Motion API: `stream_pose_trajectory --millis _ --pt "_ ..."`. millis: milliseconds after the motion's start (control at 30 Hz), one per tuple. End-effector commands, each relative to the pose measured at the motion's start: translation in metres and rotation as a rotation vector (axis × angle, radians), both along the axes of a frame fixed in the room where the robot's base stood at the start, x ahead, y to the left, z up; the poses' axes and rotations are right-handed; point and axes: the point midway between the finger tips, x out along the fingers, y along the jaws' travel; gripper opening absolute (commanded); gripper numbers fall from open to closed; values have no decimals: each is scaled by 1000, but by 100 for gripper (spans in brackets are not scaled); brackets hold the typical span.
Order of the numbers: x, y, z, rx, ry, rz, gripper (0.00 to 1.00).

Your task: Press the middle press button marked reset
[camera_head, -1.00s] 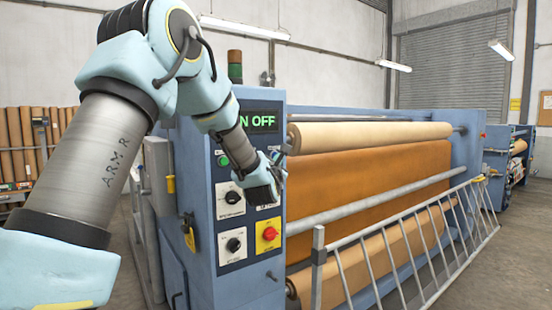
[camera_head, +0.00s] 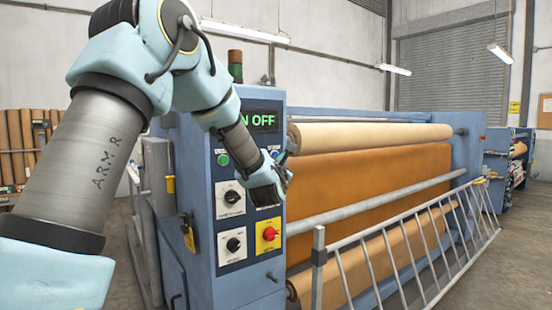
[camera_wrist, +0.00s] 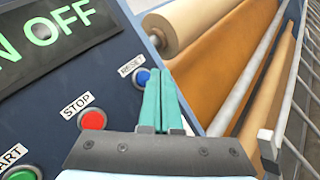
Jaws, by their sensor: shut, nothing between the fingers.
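The blue button (camera_wrist: 141,78) labelled RESET is at the right end of a button row in the wrist view. The red STOP button (camera_wrist: 92,120) is in the middle of that row, and the green START button (camera_wrist: 22,173) is at its left end, partly cut off. My gripper (camera_wrist: 160,74) is shut and empty. Its teal fingertips appear just right of the blue button, close to its edge; I cannot tell whether they touch. In the head view my gripper (camera_head: 286,178) is at the right edge of the control panel, and my arm hides the STOP button.
The panel's display (camera_head: 263,120) reads "N OFF" where visible. Below are black rotary knobs (camera_head: 233,244) and a red knob on a yellow plate (camera_head: 269,234). Press rollers (camera_head: 370,134) and a metal guard rail (camera_head: 320,262) lie right of the panel.

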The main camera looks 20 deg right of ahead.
Motion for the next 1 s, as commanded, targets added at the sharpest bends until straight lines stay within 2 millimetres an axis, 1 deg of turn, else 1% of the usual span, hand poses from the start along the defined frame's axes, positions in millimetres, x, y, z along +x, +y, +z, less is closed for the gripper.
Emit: stream_pose_trajectory --millis 300,467,1000 --pt "-31 -7 -2 -2 -1 -3 0" --pt "-42 -8 -1 -1 -1 -1 0" --pt "-44 -9 0 0 0 0 0"
